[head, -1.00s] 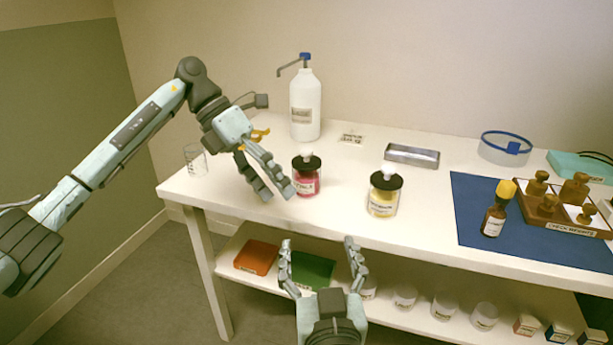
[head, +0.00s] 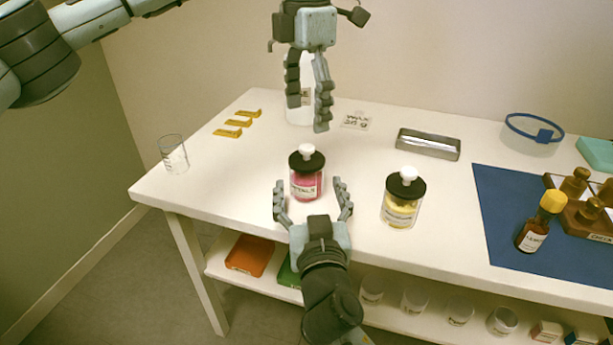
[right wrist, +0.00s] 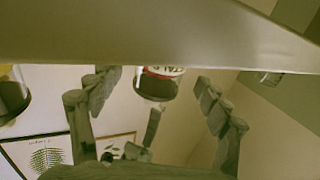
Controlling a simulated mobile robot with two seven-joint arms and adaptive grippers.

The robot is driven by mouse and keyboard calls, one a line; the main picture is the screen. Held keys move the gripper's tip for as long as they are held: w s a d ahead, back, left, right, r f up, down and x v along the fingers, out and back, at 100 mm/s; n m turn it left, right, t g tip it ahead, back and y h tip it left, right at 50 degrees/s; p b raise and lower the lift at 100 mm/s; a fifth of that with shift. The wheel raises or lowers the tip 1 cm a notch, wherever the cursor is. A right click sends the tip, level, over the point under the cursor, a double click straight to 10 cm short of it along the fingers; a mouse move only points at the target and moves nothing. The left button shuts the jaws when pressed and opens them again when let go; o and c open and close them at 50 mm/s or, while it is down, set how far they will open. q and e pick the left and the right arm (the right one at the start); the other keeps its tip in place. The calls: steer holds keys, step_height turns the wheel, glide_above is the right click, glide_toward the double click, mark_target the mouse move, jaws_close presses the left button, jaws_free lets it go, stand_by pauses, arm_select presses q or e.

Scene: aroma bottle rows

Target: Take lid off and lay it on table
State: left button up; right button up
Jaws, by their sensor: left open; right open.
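A glass jar of pink-red petals (head: 306,187) stands upright on the white table (head: 240,180), with its black lid (head: 307,162) and white knob on it. A similar jar of yellow contents (head: 399,212) stands to its right, with its own black lid (head: 406,187) on. My right gripper (head: 311,192) is open at the table's front edge, its fingers spread to either side of the red jar's front; I cannot tell if they touch it. The red jar also shows between the fingers in the right wrist view (right wrist: 157,84). My left gripper (head: 309,117) is open and empty, pointing down above and behind the red jar.
A metal tray (head: 428,145), a glass beaker (head: 173,155), yellow pieces (head: 234,126) and a blue mat (head: 500,225) with an amber bottle (head: 535,235) lie around. The table left of the red jar is clear.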

mark_target(307, 146)
steer(key=shift+w+a, duration=0.15)
steer(key=shift+w, duration=1.05)
arm_select(q)
steer(key=shift+o, duration=0.3)
arm_select(e)
jaws_close()
arm_select(q)
steer(key=shift+o, duration=0.5)
steer(key=shift+w+r, duration=0.1)
steer(key=shift+r, duration=0.05)
step_height(307, 146, down, 8)
steer(key=m, duration=0.4)
steer(key=c, duration=1.4)
